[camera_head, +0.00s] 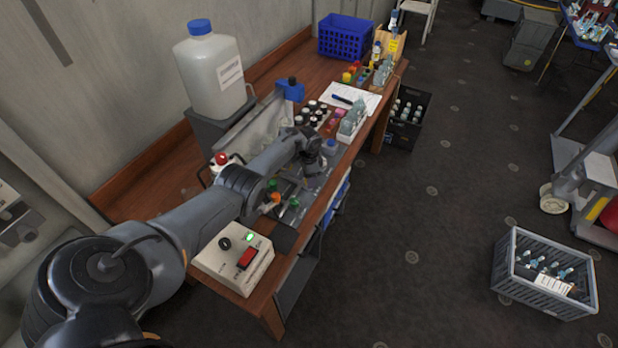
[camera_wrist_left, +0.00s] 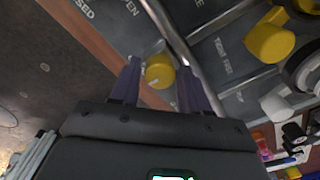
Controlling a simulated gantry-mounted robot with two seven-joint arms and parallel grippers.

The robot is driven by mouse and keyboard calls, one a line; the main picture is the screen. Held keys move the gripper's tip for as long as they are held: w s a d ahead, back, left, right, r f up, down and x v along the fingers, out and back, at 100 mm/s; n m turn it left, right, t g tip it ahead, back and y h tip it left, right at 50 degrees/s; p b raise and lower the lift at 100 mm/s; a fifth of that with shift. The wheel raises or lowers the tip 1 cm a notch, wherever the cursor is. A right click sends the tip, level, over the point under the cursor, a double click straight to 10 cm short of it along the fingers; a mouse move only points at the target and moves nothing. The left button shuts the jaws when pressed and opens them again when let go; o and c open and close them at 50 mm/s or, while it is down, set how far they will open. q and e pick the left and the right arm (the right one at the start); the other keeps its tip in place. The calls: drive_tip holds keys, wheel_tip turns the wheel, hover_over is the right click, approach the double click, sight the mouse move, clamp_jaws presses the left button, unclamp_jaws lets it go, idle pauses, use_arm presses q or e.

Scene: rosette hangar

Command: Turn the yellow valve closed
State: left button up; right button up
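In the left wrist view, a small rounded yellow valve part (camera_wrist_left: 159,72) lies between the fingertips of my left gripper (camera_wrist_left: 160,66). The fingers are apart, with a visible gap on both sides of it. The grey panel (camera_wrist_left: 232,62) around it carries white lettering, including "OPEN" and "CLOSED", and metal pipes. A larger yellow knob (camera_wrist_left: 269,41) sits farther right on the panel. In the head view my left gripper (camera_head: 318,168) points down over the front edge of the bench, and the arm and wrist hide the yellow valve. My right gripper is not in view.
The wooden bench (camera_head: 151,190) holds a white box with a red switch (camera_head: 243,258), a large jug (camera_head: 211,75), vials and a blue basket (camera_head: 346,36). A dark crate (camera_head: 408,116) stands beside the bench. A grey crate (camera_head: 546,285) is on the open floor at right.

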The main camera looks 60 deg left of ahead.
use_arm(q)
drive_tip(key=shift+o, duration=1.1)
drive_tip(key=shift+r, duration=0.1)
wheel_tip(320, 180, up, 11)
drive_tip(key=p, duration=0.5)
drive_tip(key=shift+f, duration=0.2)
drive_tip(key=shift+f, duration=0.1)
